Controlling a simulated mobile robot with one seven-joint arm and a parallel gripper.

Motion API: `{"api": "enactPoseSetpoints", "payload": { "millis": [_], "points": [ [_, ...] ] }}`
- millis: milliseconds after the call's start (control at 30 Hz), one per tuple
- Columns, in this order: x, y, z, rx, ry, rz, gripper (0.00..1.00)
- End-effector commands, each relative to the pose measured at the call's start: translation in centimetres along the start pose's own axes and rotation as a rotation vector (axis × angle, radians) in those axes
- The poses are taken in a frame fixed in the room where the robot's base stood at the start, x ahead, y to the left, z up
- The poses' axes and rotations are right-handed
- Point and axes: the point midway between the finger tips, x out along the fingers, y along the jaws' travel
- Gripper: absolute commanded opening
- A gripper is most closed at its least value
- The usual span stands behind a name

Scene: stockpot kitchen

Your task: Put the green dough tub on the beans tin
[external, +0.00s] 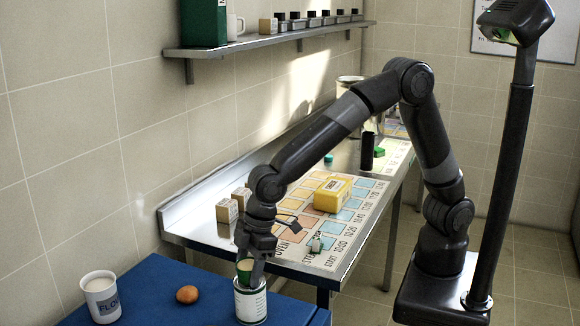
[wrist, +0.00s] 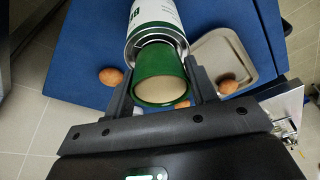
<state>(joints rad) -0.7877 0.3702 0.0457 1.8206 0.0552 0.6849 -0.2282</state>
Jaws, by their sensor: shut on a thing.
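The green dough tub (wrist: 150,92), with pale dough inside, is between the two fingers of my gripper (wrist: 161,68), which is shut on it. In the external view the tub (external: 244,266) is at the top of the beans tin (external: 250,304), a white can with a green band standing on the blue surface. In the wrist view the tin (wrist: 152,18) shows just past the tub, its metal rim close to the tub's base. I cannot tell whether the tub rests on the tin. My gripper also shows in the external view (external: 249,270), upright above the tin.
A white flour mug (external: 101,297) and a brown egg (external: 187,294) are left of the tin on the blue table (external: 150,280). In the wrist view a metal tray (wrist: 218,48) lies beside the tin. A steel counter with a yellow box (external: 332,194) stands behind.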

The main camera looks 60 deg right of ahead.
Motion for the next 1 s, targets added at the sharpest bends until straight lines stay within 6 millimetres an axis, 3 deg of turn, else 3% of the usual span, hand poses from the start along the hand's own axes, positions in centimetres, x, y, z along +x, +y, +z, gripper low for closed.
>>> {"api": "enactPoseSetpoints", "payload": {
  "millis": [67, 100, 333, 667, 767, 1000],
  "points": [
    [0.2, 0.0, 0.1, 0.0, -0.001, 0.0, 0.27],
    [0.3, 0.0, 0.1, 0.0, -0.001, 0.0, 0.54],
    [0.2, 0.0, 0.1, 0.0, -0.001, 0.0, 0.72],
    [-0.2, 0.0, 0.0, 0.0, 0.001, 0.0, 0.74],
    [-1.5, 0.0, -0.1, 0.001, 0.002, 0.0, 0.74],
    [-6.6, 0.1, -0.1, 0.002, 0.004, 0.001, 0.74]
  ]
}}
